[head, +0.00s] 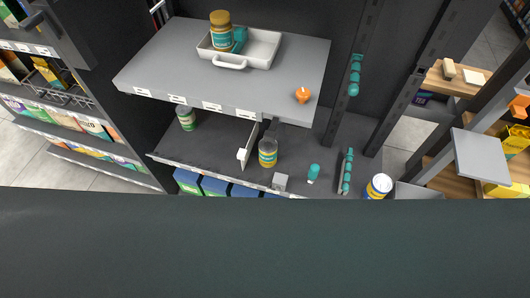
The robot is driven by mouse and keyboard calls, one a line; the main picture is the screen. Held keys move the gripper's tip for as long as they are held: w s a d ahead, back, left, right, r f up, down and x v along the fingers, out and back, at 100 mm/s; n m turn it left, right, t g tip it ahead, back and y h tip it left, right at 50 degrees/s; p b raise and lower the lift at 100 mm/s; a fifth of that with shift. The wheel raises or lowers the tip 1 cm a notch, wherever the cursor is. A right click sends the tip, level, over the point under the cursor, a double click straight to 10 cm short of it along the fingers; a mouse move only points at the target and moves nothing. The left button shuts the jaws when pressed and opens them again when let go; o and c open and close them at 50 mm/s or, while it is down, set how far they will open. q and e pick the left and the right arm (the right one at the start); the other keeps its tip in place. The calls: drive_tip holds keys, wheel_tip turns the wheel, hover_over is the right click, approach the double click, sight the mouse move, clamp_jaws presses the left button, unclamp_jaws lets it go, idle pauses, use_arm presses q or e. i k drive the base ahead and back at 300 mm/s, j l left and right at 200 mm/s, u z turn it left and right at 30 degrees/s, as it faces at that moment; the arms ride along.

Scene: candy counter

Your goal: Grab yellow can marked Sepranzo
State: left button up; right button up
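No can with a readable Sepranzo label shows; the print is too small to tell. A can (379,187) with a white top and a yellow and blue side stands at the lower right, its bottom cut off by the dark foreground edge. A yellow and teal jar (267,152) stands upright on the lower shelf. A teal-labelled jar with a gold lid (221,36) stands in the white tray on the upper shelf. Neither of my grippers is in view.
The grey upper shelf (170,60) also holds a white tray (262,42) and a small orange object (303,95). A green jar (187,119) stands on the lower shelf. A dark surface (260,250) fills the foreground. Stocked shelves (60,110) stand left.

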sight(267, 151)
drive_tip(key=j+z, duration=0.3)
drive_tip(key=k+j+z, duration=0.15)
drive_tip(key=j+z, duration=0.2)
drive_tip(key=k+j+z, duration=0.15)
drive_tip(key=j+z, duration=0.15)
drive_tip(key=j, duration=0.2)
